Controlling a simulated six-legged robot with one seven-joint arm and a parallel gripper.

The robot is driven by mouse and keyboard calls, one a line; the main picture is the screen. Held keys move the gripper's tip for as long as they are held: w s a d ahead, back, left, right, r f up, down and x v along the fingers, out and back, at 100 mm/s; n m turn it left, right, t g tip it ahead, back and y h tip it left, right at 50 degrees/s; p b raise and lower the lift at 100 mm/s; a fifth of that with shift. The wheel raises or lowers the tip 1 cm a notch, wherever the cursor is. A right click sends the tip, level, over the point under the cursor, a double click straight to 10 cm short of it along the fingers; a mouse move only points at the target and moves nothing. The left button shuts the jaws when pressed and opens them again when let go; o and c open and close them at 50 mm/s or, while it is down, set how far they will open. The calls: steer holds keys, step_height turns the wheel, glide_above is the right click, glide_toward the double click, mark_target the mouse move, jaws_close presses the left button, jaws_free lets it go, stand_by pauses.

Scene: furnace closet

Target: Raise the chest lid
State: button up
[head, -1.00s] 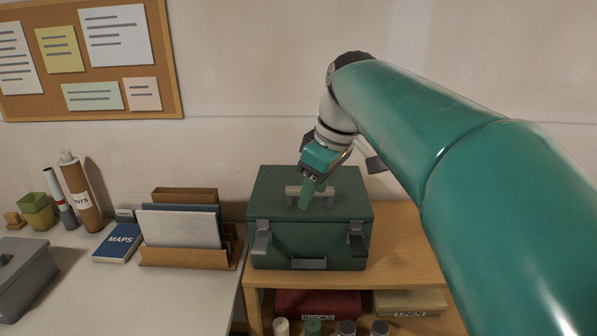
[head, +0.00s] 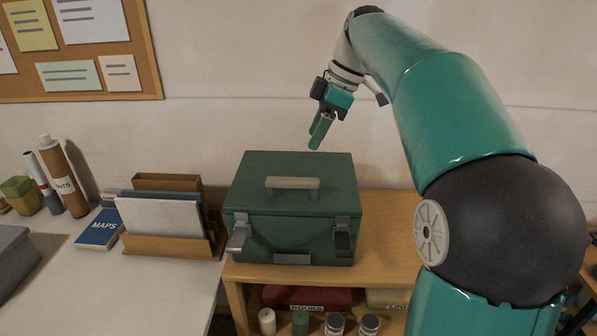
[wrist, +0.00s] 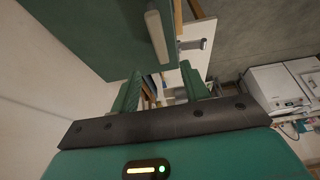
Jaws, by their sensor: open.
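The green chest (head: 297,225) stands on the wooden shelf unit, its lid (head: 255,170) down. A pale handle (head: 292,185) sits on top of the lid, and two grey latches (head: 238,232) hang on the front. My gripper (head: 320,132) is above and behind the chest's right rear, apart from it, open and empty. In the wrist view, my two green fingers (wrist: 162,92) stand apart with nothing between them. The chest lid (wrist: 95,30) and its handle (wrist: 158,38) show at the top of that view.
A desk at left holds a file rack (head: 170,248), a MAPS book (head: 98,229) and tubes. The wooden shelf unit (head: 390,235) has free top to the chest's right; books and jars sit below. The wall is close behind the chest.

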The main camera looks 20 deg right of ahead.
mark_target(292, 179)
steer(key=x, duration=1.1)
steer(key=shift+w+a+f, duration=0.1)
steer(key=shift+w+f, duration=0.1)
steer(key=shift+f, duration=0.2)
jaws_close()
